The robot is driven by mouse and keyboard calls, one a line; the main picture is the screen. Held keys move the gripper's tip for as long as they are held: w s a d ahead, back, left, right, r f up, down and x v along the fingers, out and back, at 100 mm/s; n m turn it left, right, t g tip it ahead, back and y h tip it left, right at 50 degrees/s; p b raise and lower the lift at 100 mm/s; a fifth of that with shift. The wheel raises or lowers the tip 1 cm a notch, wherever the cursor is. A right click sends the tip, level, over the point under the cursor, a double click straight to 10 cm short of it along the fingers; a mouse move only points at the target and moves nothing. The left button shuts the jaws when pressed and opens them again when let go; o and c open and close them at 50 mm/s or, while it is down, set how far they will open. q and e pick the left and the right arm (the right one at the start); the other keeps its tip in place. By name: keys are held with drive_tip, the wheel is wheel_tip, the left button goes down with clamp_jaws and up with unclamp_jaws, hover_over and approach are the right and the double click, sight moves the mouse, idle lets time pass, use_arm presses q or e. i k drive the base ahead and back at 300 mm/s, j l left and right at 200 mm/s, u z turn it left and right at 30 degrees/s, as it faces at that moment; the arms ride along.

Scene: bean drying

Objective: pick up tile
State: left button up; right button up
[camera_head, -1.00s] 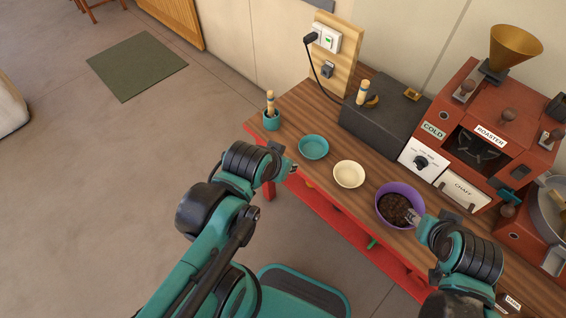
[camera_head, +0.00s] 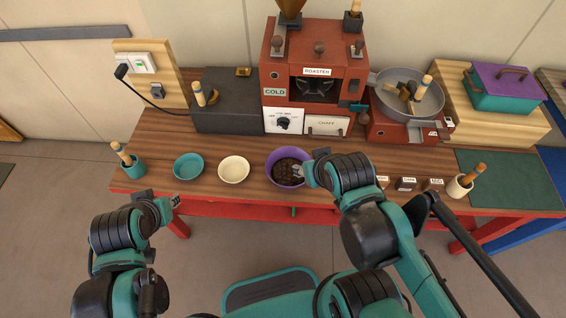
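Several small dark tiles with white labels stand in a row on the wooden counter, right of my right arm; the middle one (camera_head: 406,184) and the right one (camera_head: 433,184) show best. The left one (camera_head: 383,181) is close to my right arm. My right gripper (camera_head: 299,171) is at the purple bowl (camera_head: 272,176) of dark beans, its fingertips over or in the beans; its opening is too small to tell. My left gripper (camera_head: 175,201) is in front of the counter's front edge, below the teal bowl (camera_head: 188,167); its opening is unclear.
A cream bowl (camera_head: 233,169) stands between the teal and purple bowls. A red roaster (camera_head: 277,70) and a grey pan (camera_head: 425,106) stand behind. A cream cup with a brush (camera_head: 459,188) is right of the tiles, near a green mat (camera_head: 510,180).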

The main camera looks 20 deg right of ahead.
sight(408, 184)
drive_tip(key=l+z, duration=0.1)
drive_tip(key=z, duration=0.3)
drive_tip(key=k+l+z, duration=0.1)
drive_tip(key=z, duration=0.35)
drive_tip(key=l+z, duration=0.2)
drive_tip(key=z, duration=0.2)
drive_tip(key=l+z, duration=0.1)
drive_tip(key=z, duration=0.3)
